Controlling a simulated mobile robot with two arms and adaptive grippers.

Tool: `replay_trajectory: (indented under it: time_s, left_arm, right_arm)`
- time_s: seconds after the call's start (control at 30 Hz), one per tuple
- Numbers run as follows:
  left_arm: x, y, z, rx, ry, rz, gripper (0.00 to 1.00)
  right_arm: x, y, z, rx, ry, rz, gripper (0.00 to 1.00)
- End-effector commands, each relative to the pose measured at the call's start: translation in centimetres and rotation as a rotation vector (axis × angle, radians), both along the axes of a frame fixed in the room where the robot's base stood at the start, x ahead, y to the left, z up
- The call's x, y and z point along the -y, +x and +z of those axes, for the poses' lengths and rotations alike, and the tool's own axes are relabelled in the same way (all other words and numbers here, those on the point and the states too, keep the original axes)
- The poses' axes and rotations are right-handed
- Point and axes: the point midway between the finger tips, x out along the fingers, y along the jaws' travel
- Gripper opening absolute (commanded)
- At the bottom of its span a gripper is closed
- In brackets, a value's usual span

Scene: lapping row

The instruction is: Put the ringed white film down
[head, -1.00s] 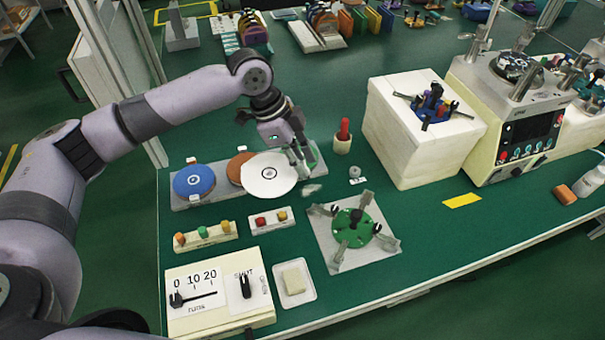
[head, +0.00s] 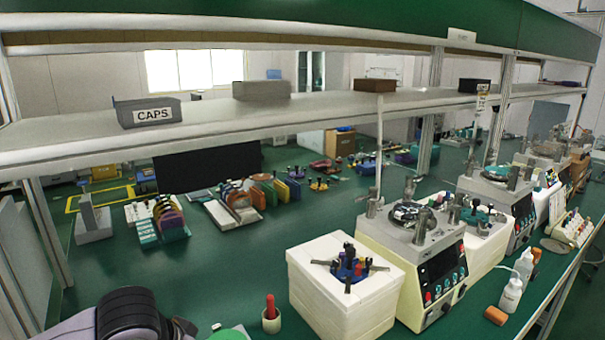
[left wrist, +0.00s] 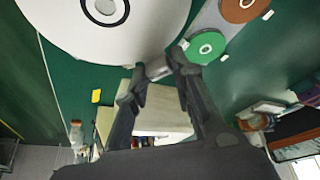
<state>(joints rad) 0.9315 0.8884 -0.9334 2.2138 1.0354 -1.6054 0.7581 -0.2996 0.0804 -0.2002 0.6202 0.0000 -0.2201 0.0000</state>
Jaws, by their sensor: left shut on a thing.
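The white film (left wrist: 140,32) with a black ring is large and close at the top left of the left wrist view, partly cut off by the frame. My left gripper (left wrist: 160,68) is shut at its edge, with a small grey piece between the fingertips. Behind it, a green disc (left wrist: 196,50) and a brown disc (left wrist: 232,14) lie on a grey plate (left wrist: 208,22). In the head view only my left arm's upper part shows at the bottom left; the film and fingertips are out of frame. My right gripper is not in view.
A white block (head: 335,300) with a blue fixture and a lapping machine (head: 425,275) stand on the green bench. A red-handled tool (head: 270,315) stands left of the block. A shelf (head: 300,112) with a CAPS bin (head: 148,112) crosses above.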

Motion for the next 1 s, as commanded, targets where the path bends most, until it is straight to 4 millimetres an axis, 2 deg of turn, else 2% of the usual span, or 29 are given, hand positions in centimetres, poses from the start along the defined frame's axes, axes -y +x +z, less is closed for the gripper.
replay_trajectory:
  time_s: [0.1,0.23,0.6,0.77,0.87,1.0]
  left_arm:
    - [-0.4,-0.5,0.7,0.002,-0.001,0.165,0.00]
    - [-0.9,-0.8,1.3,0.002,-0.002,0.289,0.00]
    - [-1.2,-1.0,1.4,-0.002,-0.003,0.351,0.00]
    - [-1.0,-0.8,1.1,-0.004,-0.002,0.287,0.00]
    - [-0.6,-0.4,0.5,-0.004,-0.002,0.164,0.00]
    - [0.2,0.4,-0.4,-0.004,-0.002,-0.093,0.00]
  right_arm:
    - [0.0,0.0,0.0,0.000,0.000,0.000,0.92]
    - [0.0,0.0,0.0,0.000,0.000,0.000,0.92]
    - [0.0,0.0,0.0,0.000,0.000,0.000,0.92]
    - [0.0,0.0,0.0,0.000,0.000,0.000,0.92]
    - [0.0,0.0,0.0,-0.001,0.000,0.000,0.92]
    - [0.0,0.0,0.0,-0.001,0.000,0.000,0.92]
